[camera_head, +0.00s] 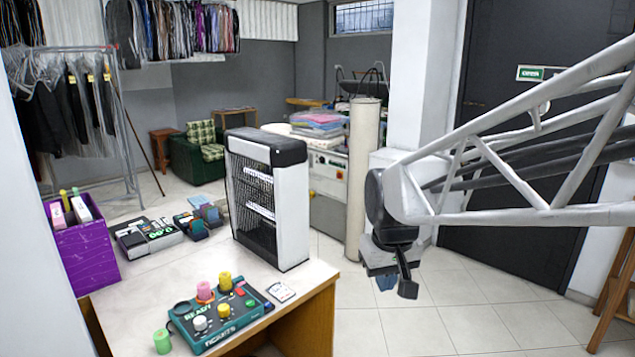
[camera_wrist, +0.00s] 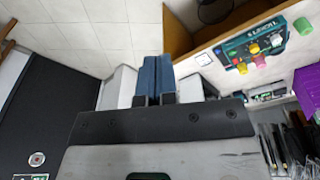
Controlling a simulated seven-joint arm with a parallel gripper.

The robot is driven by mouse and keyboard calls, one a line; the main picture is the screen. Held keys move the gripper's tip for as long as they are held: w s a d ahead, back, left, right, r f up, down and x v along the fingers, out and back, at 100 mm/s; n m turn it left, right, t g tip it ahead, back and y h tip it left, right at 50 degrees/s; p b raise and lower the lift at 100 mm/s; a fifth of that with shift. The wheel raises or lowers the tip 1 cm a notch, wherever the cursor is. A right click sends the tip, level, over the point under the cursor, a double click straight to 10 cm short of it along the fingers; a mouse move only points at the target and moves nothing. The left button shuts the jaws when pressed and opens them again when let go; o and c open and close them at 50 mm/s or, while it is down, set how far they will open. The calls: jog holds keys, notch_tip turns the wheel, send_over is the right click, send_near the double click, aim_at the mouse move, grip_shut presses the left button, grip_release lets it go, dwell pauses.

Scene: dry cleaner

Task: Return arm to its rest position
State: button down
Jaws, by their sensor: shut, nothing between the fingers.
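My arm enters the head view from the right as a light grey lattice frame. My gripper (camera_head: 386,284) hangs at its end, pointing down over the tiled floor, to the right of the table and clear of it. Its blue fingers are small in the head view and partly hidden by the dark wrist parts. In the wrist view my gripper (camera_wrist: 154,75) shows its two blue fingers side by side, pressed together with nothing between them.
A table (camera_head: 115,290) carries a teal button box (camera_head: 222,318), a white-and-black heater-like unit (camera_head: 268,195), a purple bin (camera_head: 84,248) and a green cylinder (camera_head: 162,341). A pale column (camera_head: 361,180) stands behind my gripper. The floor (camera_head: 470,318) below is open.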

jog(key=s+d+f+m, duration=0.1)
jog(key=s+d, duration=0.2)
jog(key=s, duration=0.6)
jog(key=s+d+f+m, duration=0.1)
jog(key=s+d+m, duration=0.1)
jog(key=s, duration=0.7)
jog(key=shift+s+d+f+t, duration=0.2)
jog(key=shift+d+f+t, duration=0.2)
jog(key=shift+d, duration=0.2)
